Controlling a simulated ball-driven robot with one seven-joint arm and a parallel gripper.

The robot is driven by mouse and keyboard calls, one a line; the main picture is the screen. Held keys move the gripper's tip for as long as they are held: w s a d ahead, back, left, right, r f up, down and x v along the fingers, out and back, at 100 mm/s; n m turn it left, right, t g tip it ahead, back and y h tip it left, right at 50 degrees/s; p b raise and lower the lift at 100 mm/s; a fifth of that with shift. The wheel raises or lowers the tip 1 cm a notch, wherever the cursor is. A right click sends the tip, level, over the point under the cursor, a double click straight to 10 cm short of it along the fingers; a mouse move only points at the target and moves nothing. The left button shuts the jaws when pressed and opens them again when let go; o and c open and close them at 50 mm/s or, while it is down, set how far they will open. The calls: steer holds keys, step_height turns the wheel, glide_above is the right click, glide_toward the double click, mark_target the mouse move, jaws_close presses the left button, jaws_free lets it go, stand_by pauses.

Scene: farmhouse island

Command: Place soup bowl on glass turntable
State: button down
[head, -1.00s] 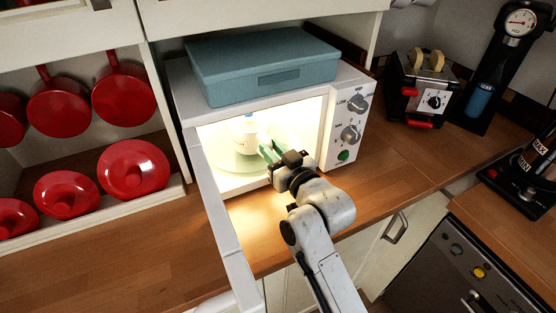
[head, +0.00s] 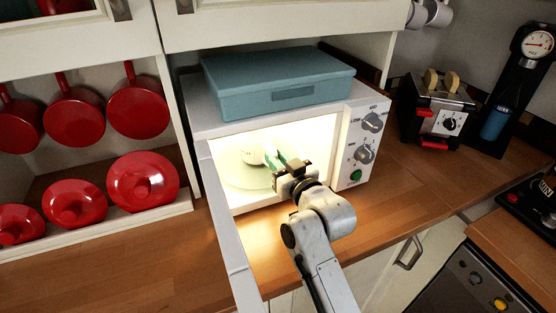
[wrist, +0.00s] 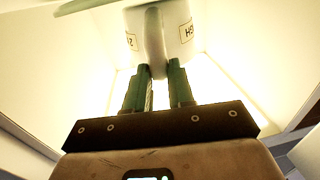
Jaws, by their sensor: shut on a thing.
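The white soup bowl (head: 253,156) is inside the lit microwave, over the glass turntable, partly hidden by my gripper. In the wrist view the bowl (wrist: 178,28) shows dark lettering on both sides of a handle (wrist: 153,40). My gripper (head: 283,160) reaches in through the open front; its green fingers (wrist: 162,70) are shut on that handle. The glass turntable (head: 238,178) is a pale green disc on the microwave floor; a pale green edge also shows at the top of the wrist view. I cannot tell whether the bowl touches the glass.
The microwave (head: 345,150) stands on a wooden counter, its door (head: 229,230) swung open at left. A blue-grey box (head: 280,85) lies on top. Red pots and lids (head: 142,180) fill the left shelf. A toaster (head: 438,112) stands at right, with bare counter between.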

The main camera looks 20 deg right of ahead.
steer(key=shift+f+b, duration=0.35)
steer(key=shift+b, duration=0.1)
steer(key=c, duration=0.9)
jaws_free()
steer(key=shift+f, duration=0.1)
steer(key=shift+o, duration=0.5)
steer(key=shift+f, duration=0.2)
steer(key=o, duration=0.5)
steer(key=shift+r, duration=0.1)
steer(key=shift+s, duration=0.15)
steer(key=shift+s+d+p, duration=0.3)
steer(key=shift+s+p, duration=0.15)
steer(key=shift+s, duration=1.85)
steer(key=shift+s+d+p, duration=0.25)
steer(key=shift+s+p, duration=0.15)
steer(key=shift+s, duration=1.85)
steer(key=shift+s+d+p, duration=0.3)
steer(key=shift+s+p, duration=0.15)
steer(key=shift+s, duration=1.85)
